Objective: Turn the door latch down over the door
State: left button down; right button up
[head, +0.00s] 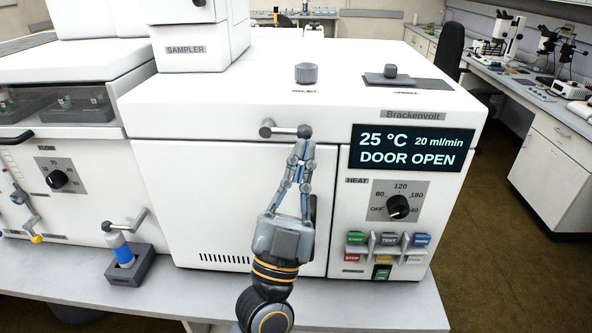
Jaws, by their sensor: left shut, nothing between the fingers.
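The door latch (284,130) is a grey bar on the front of the white instrument, above the door. It lies about level, with its pivot at the left and a round dark knob (304,131) at the right end. The white door (225,195) is a broad panel below it and looks nearly flush with the front. My left gripper (303,140) points up in front of the door, its fingers shut with nothing between them. Its fingertips are just under the knob; I cannot tell whether they touch. My right gripper is out of view.
The display (411,149) reads "DOOR OPEN". A heat dial (398,206) and several coloured buttons sit right of the door. The bench front (370,305) is clear at the right.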

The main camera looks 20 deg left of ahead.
aim_at(306, 138)
pick_arm(q)
jog(key=p+x, duration=0.1)
jog(key=x, duration=0.3)
jog(key=shift+r, duration=0.25)
jog(key=shift+w+a+f, duration=0.2)
jog(key=shift+w+f, duration=0.3)
jog(key=shift+f, duration=0.1)
jog(key=shift+w+a+f, duration=0.25)
jog(key=shift+w+f, duration=0.2)
jog(key=shift+f, duration=0.2)
jog(key=shift+w+a+f, duration=0.2)
jog(key=shift+f, duration=0.15)
